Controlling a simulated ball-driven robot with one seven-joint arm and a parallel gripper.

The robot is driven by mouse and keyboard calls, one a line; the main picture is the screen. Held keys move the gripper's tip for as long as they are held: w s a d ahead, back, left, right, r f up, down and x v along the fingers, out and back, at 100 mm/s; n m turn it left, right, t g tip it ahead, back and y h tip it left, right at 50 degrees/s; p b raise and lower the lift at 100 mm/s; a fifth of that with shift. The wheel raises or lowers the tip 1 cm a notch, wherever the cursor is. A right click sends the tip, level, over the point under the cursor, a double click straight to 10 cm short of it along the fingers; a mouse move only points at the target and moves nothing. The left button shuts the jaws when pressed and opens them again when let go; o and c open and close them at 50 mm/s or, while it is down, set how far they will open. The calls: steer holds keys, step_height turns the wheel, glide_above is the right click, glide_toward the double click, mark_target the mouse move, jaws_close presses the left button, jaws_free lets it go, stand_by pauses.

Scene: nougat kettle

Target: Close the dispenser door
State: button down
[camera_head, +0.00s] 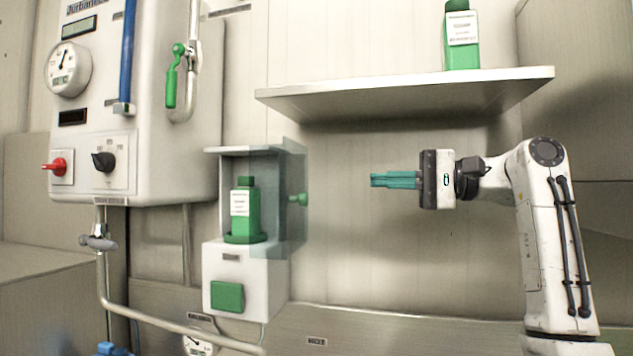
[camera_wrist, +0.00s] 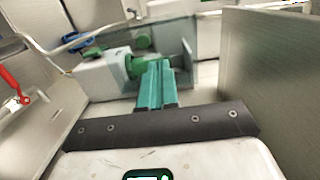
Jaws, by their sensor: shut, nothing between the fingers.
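The dispenser (camera_head: 222,262) is a white box on the wall, left of centre in the head view. Its door (camera_head: 277,225) is a see-through panel with a green knob (camera_head: 298,199). The door stands open, jutting out along the right side. A green bottle (camera_head: 240,212) with a white label stands upright inside. My gripper (camera_head: 374,180), with teal fingers, is shut and empty, to the right of the knob and apart from it, pointing left. In the wrist view, the fingers (camera_wrist: 157,66) point toward the dispenser (camera_wrist: 103,74) and the see-through door (camera_wrist: 172,35).
A wall shelf (camera_head: 400,97) with another green bottle (camera_head: 461,38) is above my gripper. A white machine with a gauge (camera_head: 69,68), a red knob (camera_head: 58,167) and pipes is at left. A pipe (camera_head: 150,317) runs below the dispenser. Space between knob and gripper is clear.

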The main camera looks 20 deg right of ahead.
steer(key=p, duration=0.4)
glide_toward(290, 180)
steer(key=x, duration=0.6)
steer(key=shift+w+a, duration=0.25)
steer(key=shift+a, duration=0.05)
steer(key=shift+a, duration=0.25)
